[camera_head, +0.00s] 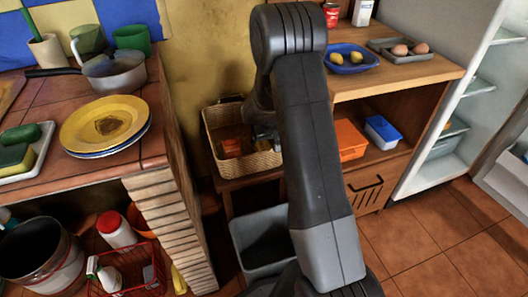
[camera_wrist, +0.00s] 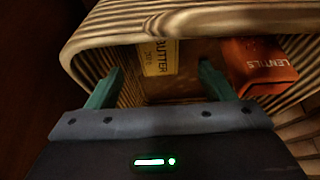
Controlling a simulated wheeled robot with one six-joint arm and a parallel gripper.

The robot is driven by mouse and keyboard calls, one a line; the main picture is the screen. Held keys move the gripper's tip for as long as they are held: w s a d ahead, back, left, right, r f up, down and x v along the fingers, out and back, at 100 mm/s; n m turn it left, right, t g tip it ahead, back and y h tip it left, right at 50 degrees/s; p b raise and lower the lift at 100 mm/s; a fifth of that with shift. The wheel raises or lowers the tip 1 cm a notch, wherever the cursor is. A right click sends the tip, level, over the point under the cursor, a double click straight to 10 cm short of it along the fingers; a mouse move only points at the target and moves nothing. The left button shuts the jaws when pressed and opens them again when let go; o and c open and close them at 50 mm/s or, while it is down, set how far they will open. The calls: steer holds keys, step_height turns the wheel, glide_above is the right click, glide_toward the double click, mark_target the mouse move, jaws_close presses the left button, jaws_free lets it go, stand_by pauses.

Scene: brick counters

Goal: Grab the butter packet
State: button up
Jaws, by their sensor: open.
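The butter packet (camera_wrist: 158,58) is a pale yellow block with "BUTTER" printed on it. It lies inside the wicker basket (camera_wrist: 112,40), against the far inner side in the wrist view. My gripper (camera_wrist: 160,78) is open, with its two teal fingers reaching over the basket's rim. The packet is beyond the fingertips, between them and nearer the middle; I see no contact. In the head view the basket (camera_head: 268,160) stands on a low wooden shelf, and my arm hides part of it and most of my gripper.
An orange lentils packet (camera_wrist: 260,66) lies in the basket, close to the right finger. A grey bin (camera_head: 262,240) is below the basket.

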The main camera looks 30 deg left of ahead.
mark_target(264, 147)
steer(key=shift+b+x, duration=0.75)
steer(key=shift+x, duration=1.85)
steer(key=shift+w+d+f+b, duration=0.1)
steer(key=shift+w+f+b, duration=0.05)
steer(key=shift+f+b, duration=0.15)
steer(key=shift+r, duration=0.1)
